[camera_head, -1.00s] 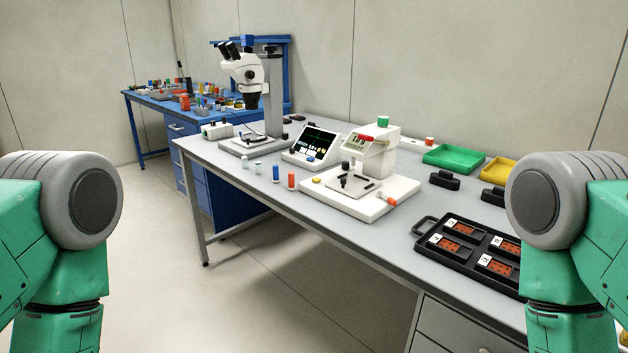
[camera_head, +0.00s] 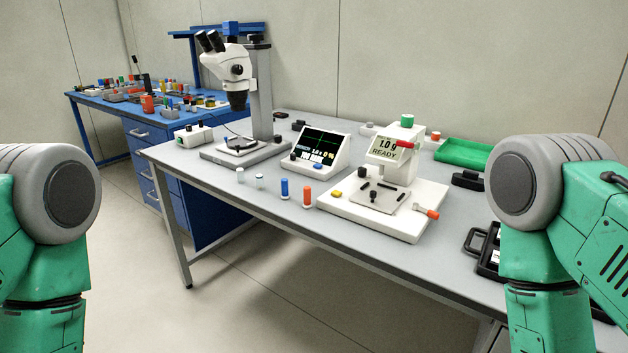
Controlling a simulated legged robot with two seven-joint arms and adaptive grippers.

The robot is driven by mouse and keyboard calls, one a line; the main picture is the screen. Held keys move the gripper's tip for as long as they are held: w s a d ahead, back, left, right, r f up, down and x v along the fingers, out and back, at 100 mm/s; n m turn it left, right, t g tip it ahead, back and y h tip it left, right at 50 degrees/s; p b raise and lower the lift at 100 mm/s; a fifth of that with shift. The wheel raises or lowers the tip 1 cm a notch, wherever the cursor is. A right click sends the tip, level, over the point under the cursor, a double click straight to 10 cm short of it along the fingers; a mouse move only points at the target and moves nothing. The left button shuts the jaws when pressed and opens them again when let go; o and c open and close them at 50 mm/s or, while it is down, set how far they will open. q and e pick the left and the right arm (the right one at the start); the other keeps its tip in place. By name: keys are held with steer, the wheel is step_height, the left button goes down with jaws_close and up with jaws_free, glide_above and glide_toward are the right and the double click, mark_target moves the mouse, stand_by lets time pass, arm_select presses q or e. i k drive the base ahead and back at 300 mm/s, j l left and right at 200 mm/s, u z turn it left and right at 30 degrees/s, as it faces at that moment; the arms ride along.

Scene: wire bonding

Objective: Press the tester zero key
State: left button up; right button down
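The white tester (camera_head: 396,150) stands on a white base plate (camera_head: 400,223) on the grey table. Its display (camera_head: 386,147) reads 1.0 g and READY. A green knob (camera_head: 407,121) is on its top, a red part (camera_head: 409,144) by the display and an orange-handled lever (camera_head: 427,212) at the base's right. A yellow key (camera_head: 336,194) sits at the base's left front corner; any label on it is too small to read. A small console (camera_head: 319,150) with a dark screen and several keys stands left of the tester. Neither gripper is in view; only my arms show at both sides.
A microscope (camera_head: 236,84) stands at the table's left. Blue (camera_head: 284,189) and orange (camera_head: 307,197) cylinders stand near the front edge, left of the tester. A green tray (camera_head: 463,152) lies behind right. A black tray (camera_head: 488,255) is partly hidden by my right arm.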

mark_target(336, 194)
steer(key=i+j, duration=0.15)
steer(key=j, duration=0.2)
steer(key=i+j+z, duration=0.15)
steer(key=j, duration=0.2)
steer(key=i+j, duration=0.2)
steer(key=j, duration=0.15)
steer(key=i+j+z, duration=0.1)
steer(key=j, duration=0.25)
steer(key=i, duration=0.05)
